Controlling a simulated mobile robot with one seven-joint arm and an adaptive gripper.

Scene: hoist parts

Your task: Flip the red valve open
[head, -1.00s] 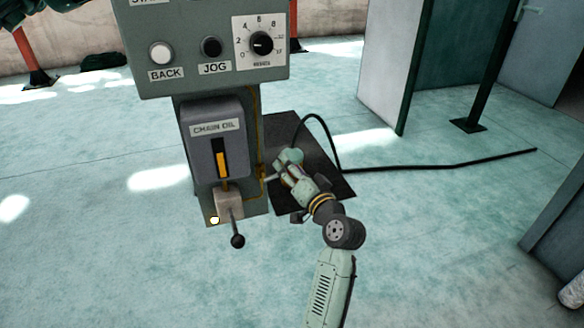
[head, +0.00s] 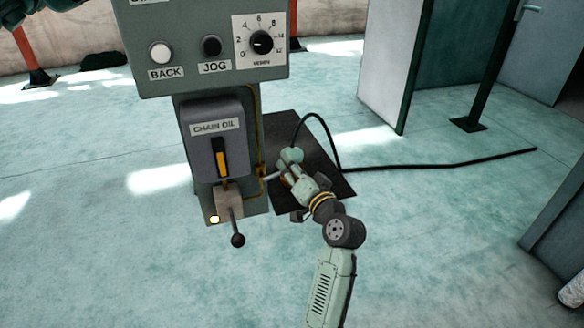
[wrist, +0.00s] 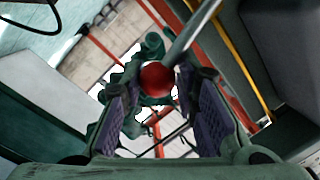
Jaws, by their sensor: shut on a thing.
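The red valve's handle shows in the wrist view as a red ball knob (wrist: 157,79) on a grey rod (wrist: 190,38) that comes in from the upper right. My gripper (wrist: 160,98) is shut on this knob, with its ribbed purple pads on either side. In the head view my gripper (head: 284,172) is at the right side of the grey machine column, low down, beside the thin yellow pipe (head: 260,135). The red knob is hidden there by my gripper; a short pale rod (head: 270,177) shows between gripper and column. The valve body cannot be made out.
The control box (head: 210,75) with buttons and a dial is above the chain oil unit (head: 212,150). A black-knobbed lever (head: 237,240) sticks out low in front. A black cable (head: 440,165) runs right across the floor. The floor at front left is clear.

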